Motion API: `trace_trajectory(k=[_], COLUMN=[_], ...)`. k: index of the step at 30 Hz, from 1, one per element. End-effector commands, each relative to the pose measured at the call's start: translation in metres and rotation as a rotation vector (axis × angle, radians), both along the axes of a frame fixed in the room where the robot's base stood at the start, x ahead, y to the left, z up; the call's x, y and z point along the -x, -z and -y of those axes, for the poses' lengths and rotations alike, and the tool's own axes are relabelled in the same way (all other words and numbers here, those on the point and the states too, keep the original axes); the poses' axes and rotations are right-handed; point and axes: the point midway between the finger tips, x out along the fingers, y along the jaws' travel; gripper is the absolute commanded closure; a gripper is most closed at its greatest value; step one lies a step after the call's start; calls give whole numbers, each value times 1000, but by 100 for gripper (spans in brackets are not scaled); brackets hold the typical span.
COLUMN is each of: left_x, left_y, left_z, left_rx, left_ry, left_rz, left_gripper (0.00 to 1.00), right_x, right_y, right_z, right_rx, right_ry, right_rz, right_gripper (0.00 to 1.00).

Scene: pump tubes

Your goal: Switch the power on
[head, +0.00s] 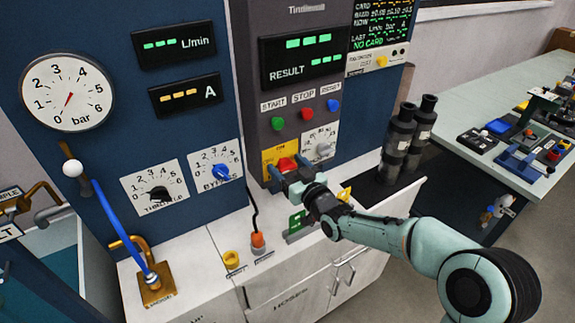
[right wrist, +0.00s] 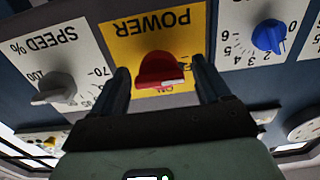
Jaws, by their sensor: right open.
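The red power switch (head: 286,163) sits on a yellow plate (head: 270,157) low on the grey control panel. In the right wrist view the red knob (right wrist: 161,70) shows upside down on the yellow POWER plate (right wrist: 118,36), with ON lettering partly visible beside it. My right gripper (head: 289,172) is at the switch. In the wrist view its two fingers (right wrist: 161,80) stand open on either side of the knob, with a visible gap to each. Whether the fingertips touch the plate cannot be told. My left gripper is not in view.
Right of the switch is a SPEED % dial (head: 322,148); START, STOP and RESET buttons (head: 305,112) are above. Blue BYPASS (head: 221,172) and black THROTTLE (head: 159,194) dials are left. Dark cylinders (head: 398,143) stand right. An orange plug (head: 258,240) stands on the white counter below.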

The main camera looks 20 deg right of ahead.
Motion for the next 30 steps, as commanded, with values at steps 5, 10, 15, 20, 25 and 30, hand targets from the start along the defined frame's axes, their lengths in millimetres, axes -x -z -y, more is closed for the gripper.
trace_trajectory(k=[5, 10, 15, 20, 25, 30], left_x=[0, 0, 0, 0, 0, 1], left_y=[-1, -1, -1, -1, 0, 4], left_z=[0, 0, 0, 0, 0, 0], left_rx=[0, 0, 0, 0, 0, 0], left_ry=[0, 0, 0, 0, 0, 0], left_rz=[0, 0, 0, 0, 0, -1], left_gripper=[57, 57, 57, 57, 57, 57], right_x=[-5, -4, -4, -4, -4, -4], right_y=[0, 0, 0, 0, -1, -2], right_z=[-1, -1, -1, -1, -1, 0], right_rx=[0, 0, 0, 0, -17, -77], right_ry=[0, 0, 0, 0, 0, 0], right_rz=[-1, -1, -1, 1, 1, -5], right_gripper=[23, 23, 79, 80, 79, 79])
